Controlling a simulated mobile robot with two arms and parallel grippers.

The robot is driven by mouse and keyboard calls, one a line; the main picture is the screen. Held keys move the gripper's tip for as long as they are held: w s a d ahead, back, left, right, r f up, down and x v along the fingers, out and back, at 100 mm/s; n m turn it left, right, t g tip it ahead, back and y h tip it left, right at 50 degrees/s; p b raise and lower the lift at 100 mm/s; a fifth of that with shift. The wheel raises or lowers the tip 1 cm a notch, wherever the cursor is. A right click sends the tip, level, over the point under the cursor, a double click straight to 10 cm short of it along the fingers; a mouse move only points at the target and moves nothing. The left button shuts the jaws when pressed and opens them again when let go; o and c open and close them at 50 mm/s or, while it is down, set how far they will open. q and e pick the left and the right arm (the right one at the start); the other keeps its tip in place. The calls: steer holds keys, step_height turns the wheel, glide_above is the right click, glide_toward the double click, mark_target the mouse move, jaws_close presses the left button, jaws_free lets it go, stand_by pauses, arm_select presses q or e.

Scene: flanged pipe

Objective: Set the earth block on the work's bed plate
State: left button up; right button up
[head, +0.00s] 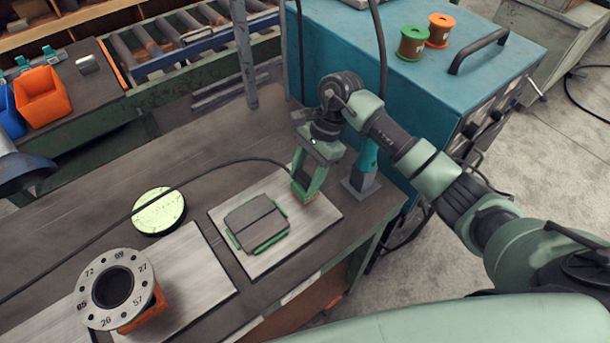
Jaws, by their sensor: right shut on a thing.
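My right gripper (308,186) comes in from the right and points down over the right end of the middle metal plate (306,222). It is shut on a small piece with an orange edge (309,198), which I take for the earth block; the fingers hide most of it. A black cable (215,172) runs across the bench to this gripper. I cannot tell if the piece touches the plate. The flanged pipe (92,310), with a numbered grey ring, stands at lower left on another metal plate, the bed plate (203,283). My left gripper is not in view.
A grey block with green edges (256,222) lies on the middle plate. A round pale green disc (158,212) lies behind the plates. A teal tool in a stand (366,160) is close right of my gripper, by a blue cabinet (420,85). Bare bench shows behind.

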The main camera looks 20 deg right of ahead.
steer(key=shift+f, duration=0.15)
steer(key=o, duration=1.3)
steer(key=shift+o, duration=0.8)
steer(key=shift+f, duration=0.1)
steer(key=s+a+v, duration=0.1)
steer(key=v, duration=0.7)
steer(key=s+a+r+v, duration=0.1)
steer(key=a+v, duration=0.1)
steer(key=v, duration=0.6)
steer(key=shift+w+r, duration=0.3)
steer(key=shift+w, duration=0.05)
